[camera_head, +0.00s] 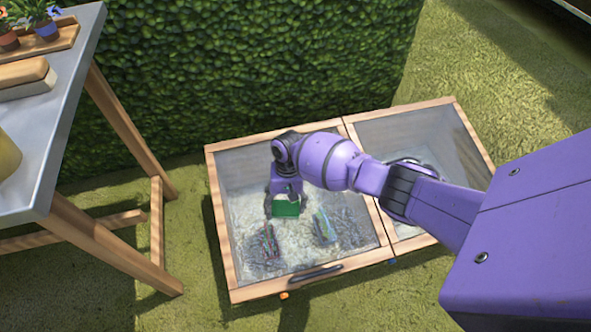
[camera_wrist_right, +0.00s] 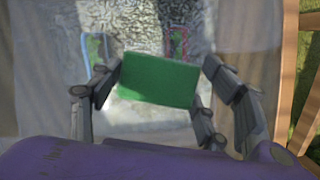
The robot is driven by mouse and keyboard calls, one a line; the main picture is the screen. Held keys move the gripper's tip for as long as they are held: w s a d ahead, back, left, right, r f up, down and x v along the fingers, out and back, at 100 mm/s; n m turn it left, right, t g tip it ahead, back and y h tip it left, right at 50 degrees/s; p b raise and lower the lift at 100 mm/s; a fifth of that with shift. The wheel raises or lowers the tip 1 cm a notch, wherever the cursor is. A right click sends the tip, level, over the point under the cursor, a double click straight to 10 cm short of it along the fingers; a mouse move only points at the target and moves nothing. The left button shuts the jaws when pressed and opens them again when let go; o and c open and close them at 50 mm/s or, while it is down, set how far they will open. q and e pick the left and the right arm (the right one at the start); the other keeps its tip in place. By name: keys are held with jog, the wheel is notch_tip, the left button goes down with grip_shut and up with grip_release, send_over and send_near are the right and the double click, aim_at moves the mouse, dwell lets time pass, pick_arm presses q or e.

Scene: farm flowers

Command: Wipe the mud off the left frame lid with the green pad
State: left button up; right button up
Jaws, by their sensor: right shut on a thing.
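The left frame lid (camera_head: 235,175) is a clear pane in a wooden frame. Under or on the pane I see a pale, cloudy area, and I cannot tell how much of it is mud. The green pad (camera_head: 285,208) is over the middle of this lid. My right gripper (camera_head: 286,192) is shut on the pad, which also shows between the fingers in the right wrist view (camera_wrist_right: 158,80). I cannot tell whether the pad touches the pane. My left gripper is not in view.
The right frame lid (camera_head: 465,140) adjoins on the right, partly behind my arm. A dark handle (camera_head: 315,274) is on the left lid's front edge. A metal-topped table (camera_head: 50,115) with flower pots (camera_head: 46,27) stands at left. A hedge (camera_head: 250,70) rises behind.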

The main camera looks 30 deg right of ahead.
aim_at(279, 202)
jog(key=shift+w+a+r, duration=0.1)
jog(key=shift+w+a, duration=0.2)
jog(key=shift+a, duration=0.5)
jog(key=shift+w+a+r, duration=0.1)
jog(key=shift+w+a, duration=0.15)
jog(key=shift+a, duration=0.6)
jog(key=shift+w+a, duration=0.3)
jog(key=shift+a, duration=0.5)
jog(key=shift+w+d+b, duration=0.2)
jog(key=shift+w+b, duration=0.05)
jog(key=shift+w, duration=0.3)
jog(key=shift+w+d+b, duration=0.15)
jog(key=shift+w+b, duration=0.05)
jog(key=shift+w, duration=0.35)
jog(key=shift+d+r, duration=0.15)
jog(key=shift+d, duration=0.1)
jog(key=shift+s+d+r+p, duration=0.1)
jog(key=shift+s+d+p, duration=0.2)
jog(key=shift+d, duration=0.45)
jog(key=shift+s+d+p, duration=0.15)
jog(key=shift+d+p, duration=0.2)
jog(key=shift+d, duration=0.35)
jog(key=shift+s+d+f, duration=0.1)
jog(key=shift+s+d, duration=0.2)
jog(key=shift+d, duration=0.6)
jog(key=shift+s+d+f, duration=0.1)
jog(key=shift+s+d, duration=0.15)
jog(key=shift+d, duration=0.65)
